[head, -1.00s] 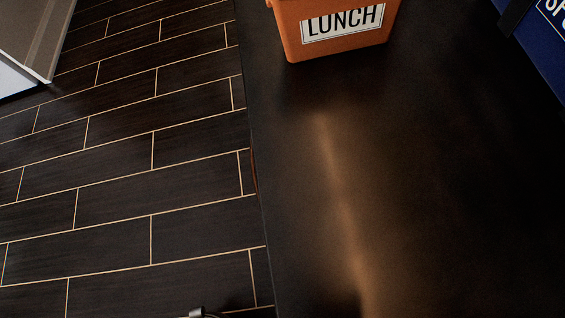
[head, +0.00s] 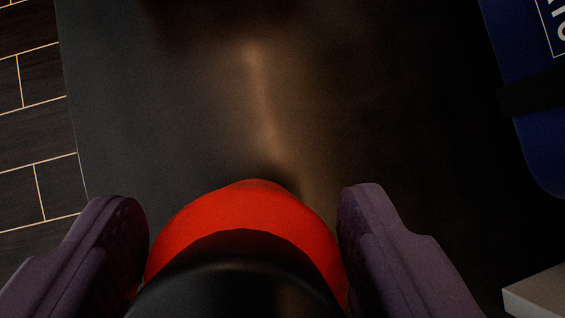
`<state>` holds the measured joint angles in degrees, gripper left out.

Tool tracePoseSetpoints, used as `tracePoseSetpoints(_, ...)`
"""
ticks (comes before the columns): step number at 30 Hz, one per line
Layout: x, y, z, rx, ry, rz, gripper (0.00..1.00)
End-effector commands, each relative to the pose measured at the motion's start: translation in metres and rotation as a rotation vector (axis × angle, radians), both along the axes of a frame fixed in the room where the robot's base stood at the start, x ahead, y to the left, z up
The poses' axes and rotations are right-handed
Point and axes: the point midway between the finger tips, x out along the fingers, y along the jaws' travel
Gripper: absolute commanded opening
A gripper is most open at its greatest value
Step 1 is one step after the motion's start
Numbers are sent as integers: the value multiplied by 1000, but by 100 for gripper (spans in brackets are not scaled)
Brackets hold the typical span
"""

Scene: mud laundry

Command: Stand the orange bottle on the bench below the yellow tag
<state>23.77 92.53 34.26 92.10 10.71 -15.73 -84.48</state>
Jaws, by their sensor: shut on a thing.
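My gripper (head: 245,240) is in the lower part of the head view, with one purple finger on each side of a bottle. The orange bottle (head: 250,203) is between the fingers and held by them. It looks red-orange, with a dark rounded top toward the camera. The dark bench (head: 170,110) lies beneath and beyond it, bare around the bottle. The bottle's base is hidden, so I cannot tell whether it touches the bench. No yellow tag shows in this view.
A dark blue bag (head: 540,130) with white lettering and a black strap is at the upper right. A pale block-like corner (head: 540,295) shows at the lower right. Tiled floor (head: 30,130) lies beyond the bench's left edge. The bench's middle is clear.

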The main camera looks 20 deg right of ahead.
Motion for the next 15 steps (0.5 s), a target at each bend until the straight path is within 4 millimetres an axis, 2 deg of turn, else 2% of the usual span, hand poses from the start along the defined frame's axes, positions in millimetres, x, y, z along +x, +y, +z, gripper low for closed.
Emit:
tracePoseSetpoints(1, -1, 0, -13, 1, 3, -3, 18)
tracePoseSetpoints(3, -1, 0, -21, 0, 2, -3, 18)
tracePoseSetpoints(11, -1, 0, -24, -1, 1, 0, 18)
tracePoseSetpoints(12, -1, 0, -24, -1, 1, 0, 78)
tracePoseSetpoints(14, -1, 0, -24, -1, 0, -1, 92)
tracePoseSetpoints(15, -1, 0, -24, -1, 0, -1, 94)
